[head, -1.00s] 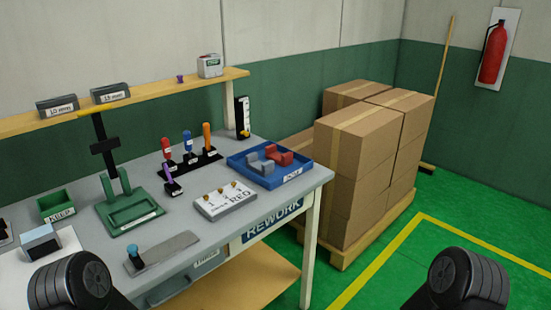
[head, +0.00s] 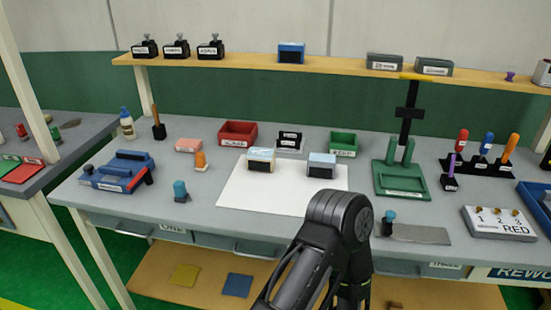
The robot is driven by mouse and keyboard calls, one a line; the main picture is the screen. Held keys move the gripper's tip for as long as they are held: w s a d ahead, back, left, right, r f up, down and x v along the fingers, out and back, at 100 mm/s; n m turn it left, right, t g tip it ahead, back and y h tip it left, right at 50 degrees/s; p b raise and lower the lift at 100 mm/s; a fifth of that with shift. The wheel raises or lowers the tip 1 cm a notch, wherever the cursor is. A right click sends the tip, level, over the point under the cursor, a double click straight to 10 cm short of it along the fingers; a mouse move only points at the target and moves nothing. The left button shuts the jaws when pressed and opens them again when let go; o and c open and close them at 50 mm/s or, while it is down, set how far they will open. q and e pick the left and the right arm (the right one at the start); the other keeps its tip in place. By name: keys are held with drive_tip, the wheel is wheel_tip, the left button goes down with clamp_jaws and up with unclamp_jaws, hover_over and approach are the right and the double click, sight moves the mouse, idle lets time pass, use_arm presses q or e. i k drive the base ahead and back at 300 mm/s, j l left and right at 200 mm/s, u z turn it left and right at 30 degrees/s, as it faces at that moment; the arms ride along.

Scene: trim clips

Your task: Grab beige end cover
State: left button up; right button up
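No part is plainly recognisable as the beige end cover. Two small dark-fronted blocks stand on a white sheet (head: 283,199). A salmon-pink block (head: 188,145) lies further left on the bench. A black arm of mine, apparently the left, rises at the bottom centre in front of the sheet's right edge. Neither gripper's fingers can be seen.
A red bin (head: 238,133) and a green bin (head: 343,143) stand behind the sheet. A blue fixture (head: 121,171) is at left, a green press stand (head: 402,178) at right. A shelf (head: 250,62) runs along the back. Bare bench shows left of the sheet.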

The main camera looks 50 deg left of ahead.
sight(258, 160)
drive_tip(key=u, duration=1.9)
